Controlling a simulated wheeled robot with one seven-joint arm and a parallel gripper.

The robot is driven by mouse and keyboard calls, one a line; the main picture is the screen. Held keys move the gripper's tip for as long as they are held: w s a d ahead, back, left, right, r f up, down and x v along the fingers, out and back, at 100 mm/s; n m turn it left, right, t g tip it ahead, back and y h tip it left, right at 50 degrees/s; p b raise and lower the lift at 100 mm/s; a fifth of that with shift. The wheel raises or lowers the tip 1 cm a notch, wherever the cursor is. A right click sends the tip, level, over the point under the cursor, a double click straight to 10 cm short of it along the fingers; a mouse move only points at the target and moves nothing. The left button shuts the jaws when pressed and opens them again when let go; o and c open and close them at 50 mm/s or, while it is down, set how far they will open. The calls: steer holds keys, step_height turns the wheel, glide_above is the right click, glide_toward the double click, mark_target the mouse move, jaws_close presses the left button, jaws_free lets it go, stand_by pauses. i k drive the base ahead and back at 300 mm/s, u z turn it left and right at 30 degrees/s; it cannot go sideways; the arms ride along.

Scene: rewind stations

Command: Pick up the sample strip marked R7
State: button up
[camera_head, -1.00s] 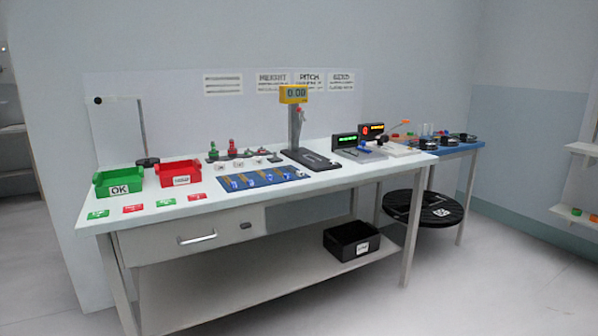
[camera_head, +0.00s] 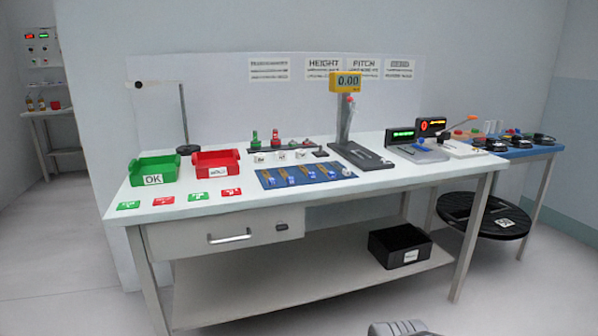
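Several small sample strips lie side by side on a blue mat (camera_head: 262,185) on the white table (camera_head: 380,193). They are tan with blue and white ends, and their marks are too small to read, so I cannot tell which one is R7. One strip (camera_head: 285,176) lies near the middle-left of the mat. A grey rounded part (camera_head: 398,328) shows at the bottom edge; it may be part of my arm, and its fingers are not visible. My gripper is not seen at the strips.
A green OK bin (camera_head: 153,181) and a red bin (camera_head: 216,174) stand left of the mat, with red and green cards in front. A gauge stand with a yellow display (camera_head: 345,83) is behind right. A black bin (camera_head: 399,259) sits on the lower shelf. The floor in front is clear.

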mark_target(331, 176)
steer(key=z, duration=0.45)
steer(key=k, duration=0.55)
steer(key=z, duration=0.35)
steer(key=i, duration=0.8)
steer(key=u, duration=1.35)
steer(key=i, duration=0.9)
steer(key=u, duration=1)
